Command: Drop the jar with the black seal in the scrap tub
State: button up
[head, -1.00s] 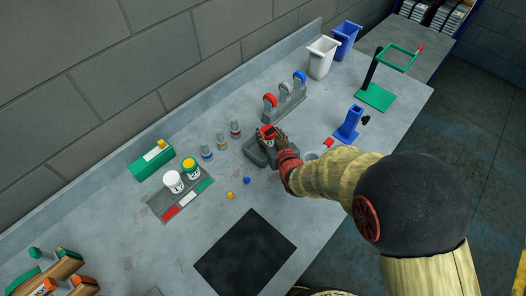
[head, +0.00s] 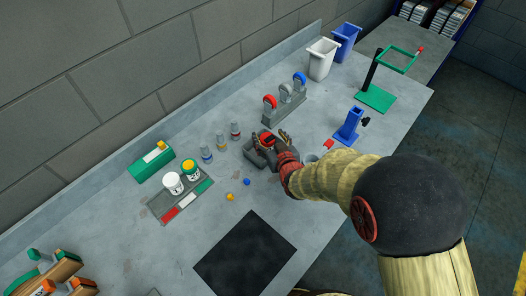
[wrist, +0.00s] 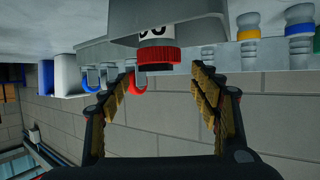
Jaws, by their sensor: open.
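A jar with a red lid (head: 266,138) sits at the grey tub (head: 251,155), low, with its upper part showing. In the wrist view its red ribbed lid (wrist: 158,57) and white dark-marked label show against the grey tub (wrist: 190,22). My gripper (head: 284,143) is open beside the jar at the tub's right side. In the wrist view my fingers (wrist: 166,84) are spread wide, and the lid lies beyond their tips, apart from them.
Two other jars (head: 173,183) stand on a grey tray at left. Several small bottles (head: 221,142) and a rack with coloured rings (head: 286,101) stand behind the tub. A blue stand (head: 349,127) is at right; white (head: 321,58) and blue bins are at the back. A black mat (head: 245,254) lies in front.

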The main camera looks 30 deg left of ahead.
jog(key=shift+s+d, duration=0.1)
jog(key=v, duration=0.7)
jog(key=shift+s, duration=0.15)
dwell(0.4)
